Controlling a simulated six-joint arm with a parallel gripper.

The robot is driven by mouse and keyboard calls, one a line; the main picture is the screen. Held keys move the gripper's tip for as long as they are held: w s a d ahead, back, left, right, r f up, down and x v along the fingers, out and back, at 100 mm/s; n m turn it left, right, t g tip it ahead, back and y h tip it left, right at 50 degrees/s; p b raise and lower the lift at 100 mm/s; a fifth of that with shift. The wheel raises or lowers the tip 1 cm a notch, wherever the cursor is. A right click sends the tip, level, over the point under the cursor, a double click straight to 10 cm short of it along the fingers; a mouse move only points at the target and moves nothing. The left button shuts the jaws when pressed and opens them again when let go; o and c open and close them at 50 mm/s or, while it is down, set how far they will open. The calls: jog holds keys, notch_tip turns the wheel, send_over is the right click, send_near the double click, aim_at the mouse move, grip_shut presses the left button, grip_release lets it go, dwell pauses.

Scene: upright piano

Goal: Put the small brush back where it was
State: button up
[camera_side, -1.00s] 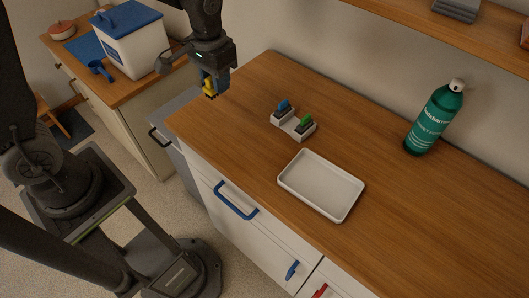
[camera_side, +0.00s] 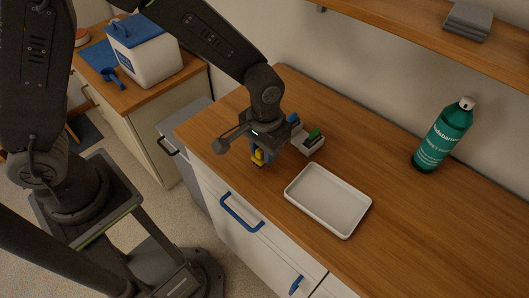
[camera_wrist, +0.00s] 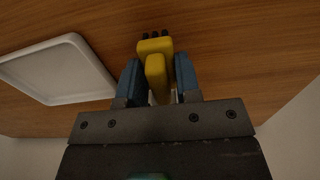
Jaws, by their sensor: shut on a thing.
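A small yellow brush (camera_wrist: 155,62) with dark bristle tips is held between the blue fingers of my gripper (camera_wrist: 157,82). In the side view the brush (camera_side: 258,157) shows below my gripper (camera_side: 262,152), over the front left part of the wooden counter. Whether the bristles touch the counter is hard to tell. A white holder (camera_side: 306,145) with a blue-topped and a green-topped brush stands just right of my gripper. Its left part is hidden behind my gripper.
A shallow white tray (camera_side: 328,200) lies empty to the right of the gripper; it also shows in the wrist view (camera_wrist: 60,70). A green bottle (camera_side: 443,137) stands farther right. A shelf (camera_side: 415,22) overhangs the back. A white tub (camera_side: 145,52) and blue scoop (camera_side: 113,78) sit on the left cabinet.

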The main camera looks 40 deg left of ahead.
jog(key=shift+f, duration=1)
jog(key=shift+f, duration=0.1)
jog(key=o, duration=0.8)
jog(key=shift+o, duration=0.2)
notch_tip(320, 180, up, 12)
jog(key=shift+r, duration=0.2)
jog(key=s+a+r+t, duration=0.5)
jog(key=s+a+r, duration=0.5)
jog(key=s+a, duration=0.4)
jog(key=shift+a+t, duration=0.3)
jog(key=shift+a, duration=0.15)
